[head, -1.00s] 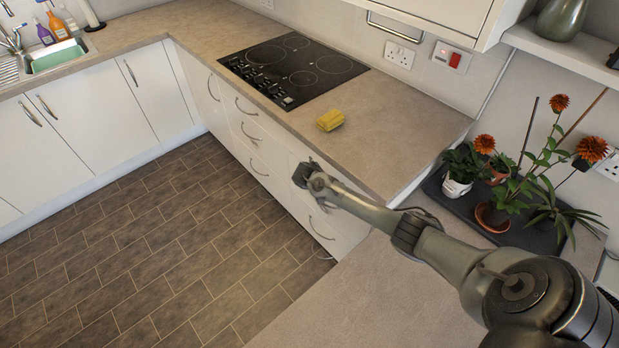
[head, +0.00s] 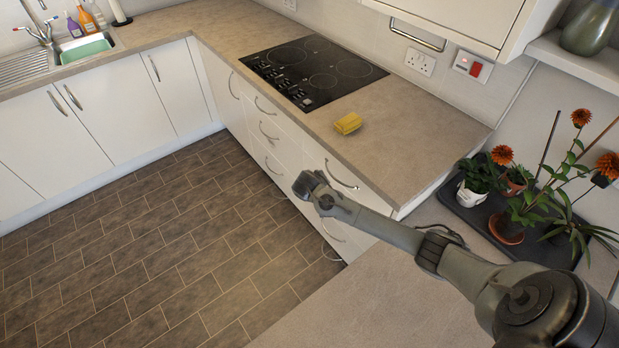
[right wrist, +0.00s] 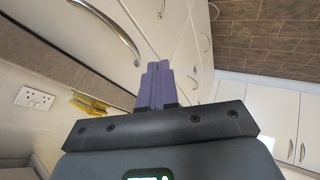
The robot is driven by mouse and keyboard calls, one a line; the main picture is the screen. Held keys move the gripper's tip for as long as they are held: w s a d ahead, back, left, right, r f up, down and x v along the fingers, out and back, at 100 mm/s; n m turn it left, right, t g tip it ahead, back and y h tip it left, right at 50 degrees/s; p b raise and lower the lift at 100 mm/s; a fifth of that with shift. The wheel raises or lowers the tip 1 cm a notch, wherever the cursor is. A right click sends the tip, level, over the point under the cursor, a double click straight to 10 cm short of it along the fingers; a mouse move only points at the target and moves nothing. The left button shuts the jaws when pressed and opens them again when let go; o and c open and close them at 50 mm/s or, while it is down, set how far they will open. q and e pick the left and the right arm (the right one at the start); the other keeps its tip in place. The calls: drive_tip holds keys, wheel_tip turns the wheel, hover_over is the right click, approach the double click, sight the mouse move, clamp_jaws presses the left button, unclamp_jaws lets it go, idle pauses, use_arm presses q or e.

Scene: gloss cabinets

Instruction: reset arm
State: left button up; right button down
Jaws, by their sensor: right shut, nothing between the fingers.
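My right arm comes in from the lower right in the head view. Its gripper (head: 308,186) hangs in front of the white drawer fronts below the counter, over the tiled floor. In the right wrist view its purple fingers (right wrist: 155,84) are together, with nothing between them. They point toward the white fronts, and a gap between fingers and fronts cannot be judged. My left gripper is not in view.
A yellow sponge (head: 348,123) lies on the counter (head: 395,140) near the black hob (head: 312,72). Potted plants stand on a dark tray (head: 470,213) at right. Drawer handles (head: 342,174) stick out near my right gripper. The floor (head: 160,260) is clear.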

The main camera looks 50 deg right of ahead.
drive_tip(key=s+a+f+g+y+p, duration=0.15)
drive_tip(key=s+a+f+p, duration=0.35)
drive_tip(key=s, duration=0.5)
drive_tip(key=s+a+y+p, duration=0.1)
drive_tip(key=s+a, duration=0.3)
drive_tip(key=a, duration=0.1)
drive_tip(key=s+a+n+y+p, duration=0.1)
drive_tip(key=s+a, duration=0.3)
drive_tip(key=a, duration=0.1)
drive_tip(key=s+a+r+g+y+p, duration=0.1)
drive_tip(key=s+a+p, duration=0.1)
drive_tip(key=s+a, duration=0.2)
drive_tip(key=shift+s+a+r+n, duration=0.1)
drive_tip(key=shift+s+a+n, duration=0.2)
drive_tip(key=shift+s+a, duration=0.15)
drive_tip(key=s+a+r+n+t+y+p, duration=0.1)
drive_tip(key=a+r, duration=0.3)
drive_tip(key=r, duration=0.6)
drive_tip(key=s+a+r+n+t+y+p, duration=0.1)
drive_tip(key=s+a+r+n+p, duration=0.1)
drive_tip(key=r, duration=0.8)
drive_tip(key=shift+s+a+n+y, duration=0.35)
drive_tip(key=shift+s+a+n, duration=0.15)
drive_tip(key=shift+s+a, duration=0.5)
drive_tip(key=shift+d, duration=0.1)
